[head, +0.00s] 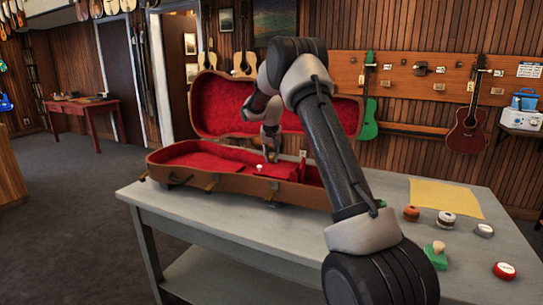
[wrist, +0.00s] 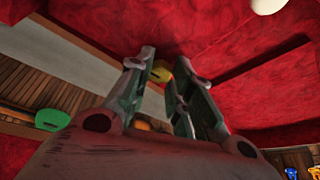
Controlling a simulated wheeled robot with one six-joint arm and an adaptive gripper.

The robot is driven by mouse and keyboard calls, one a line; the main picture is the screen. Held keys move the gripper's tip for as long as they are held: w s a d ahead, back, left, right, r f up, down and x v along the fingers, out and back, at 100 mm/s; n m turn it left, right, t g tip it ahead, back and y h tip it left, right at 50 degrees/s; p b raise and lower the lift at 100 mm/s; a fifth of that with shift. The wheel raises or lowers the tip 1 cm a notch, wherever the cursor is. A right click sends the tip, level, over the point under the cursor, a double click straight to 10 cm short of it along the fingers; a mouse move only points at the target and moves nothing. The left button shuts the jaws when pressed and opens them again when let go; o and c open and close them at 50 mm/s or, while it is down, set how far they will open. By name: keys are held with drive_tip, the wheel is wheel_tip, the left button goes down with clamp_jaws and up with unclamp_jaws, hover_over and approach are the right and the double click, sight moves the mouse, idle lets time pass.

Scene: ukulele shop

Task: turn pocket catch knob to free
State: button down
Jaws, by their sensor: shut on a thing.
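A brown instrument case (head: 225,184) with red plush lining lies open on the grey table, its lid standing up at the back. My gripper (head: 270,152) reaches down into the case, over the red pocket area. In the wrist view my gripper (wrist: 165,66) has its two fingers closed around a small yellow knob (wrist: 160,72) with a dark mark, set against the red lining; I take it for the pocket catch knob. Its turned position is hard to read. A small white knob (head: 258,167) stands beside the gripper; a white rounded thing also shows in the wrist view (wrist: 268,4).
On the grey table (head: 345,272) right of my arm lie a yellow cloth (head: 444,197), several small round tins and a green block (head: 436,258). The raised lid (head: 222,104) stands behind the gripper. Guitars hang on the wooden wall.

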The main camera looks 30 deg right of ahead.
drive_tip(key=shift+n, duration=0.3)
drive_tip(key=n, duration=0.1)
drive_tip(key=n+y, duration=0.1)
drive_tip(key=n, duration=0.2)
drive_tip(key=shift+d+n+t+y, duration=0.3)
drive_tip(key=shift+y, duration=0.1)
drive_tip(key=n+y, duration=0.1)
drive_tip(key=n, duration=0.3)
drive_tip(key=shift+d+n+y, duration=0.15)
drive_tip(key=shift+n+y, duration=0.15)
drive_tip(key=shift+y, duration=0.1)
drive_tip(key=n, duration=0.2)
drive_tip(key=n+g+y, duration=0.1)
drive_tip(key=n, duration=0.1)
drive_tip(key=shift+w+d+y, duration=0.1)
drive_tip(key=shift+y, duration=0.2)
drive_tip(key=shift+w+d+n+g+y, duration=0.1)
drive_tip(key=shift+n+g+y, duration=0.2)
drive_tip(key=shift+n, duration=0.75)
drive_tip(key=shift+n+g+y, duration=0.2)
drive_tip(key=shift+n+g, duration=0.1)
drive_tip(key=shift+n, duration=0.75)
drive_tip(key=c, duration=1.3)
unclamp_jaws()
drive_tip(key=shift+o, duration=0.2)
